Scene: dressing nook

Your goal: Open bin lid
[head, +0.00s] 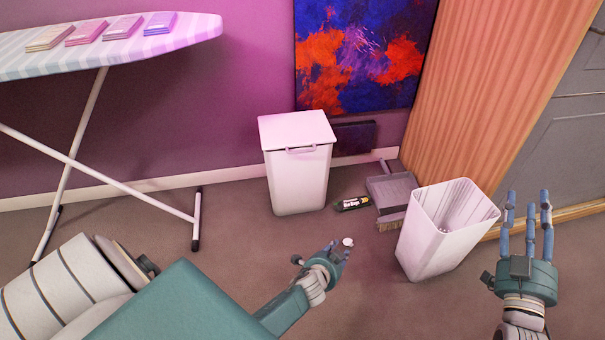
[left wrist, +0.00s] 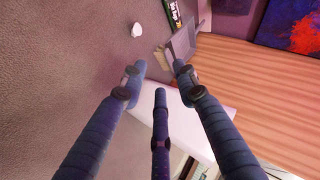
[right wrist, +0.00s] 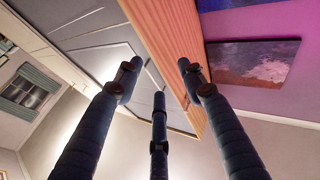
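A white bin (head: 297,182) with its flat lid (head: 296,129) shut stands upright against the back wall. A handle (head: 300,150) shows at the lid's front edge. My left gripper (head: 342,250) is open and empty, low in front of the bin and apart from it. In the left wrist view, the left gripper's fingers (left wrist: 155,80) are spread. My right gripper (head: 528,205) is open and empty, with its fingers pointing up at the far right. The right wrist view also shows its fingers (right wrist: 160,85) apart.
An open white bin (head: 432,245) stands between my grippers. A dustpan (head: 391,190), a bin bags box (head: 353,203) and a small white crumpled piece (head: 348,242) lie on the floor. An ironing board (head: 180,36) with folded items stands left. A wooden panel (head: 490,90) is right.

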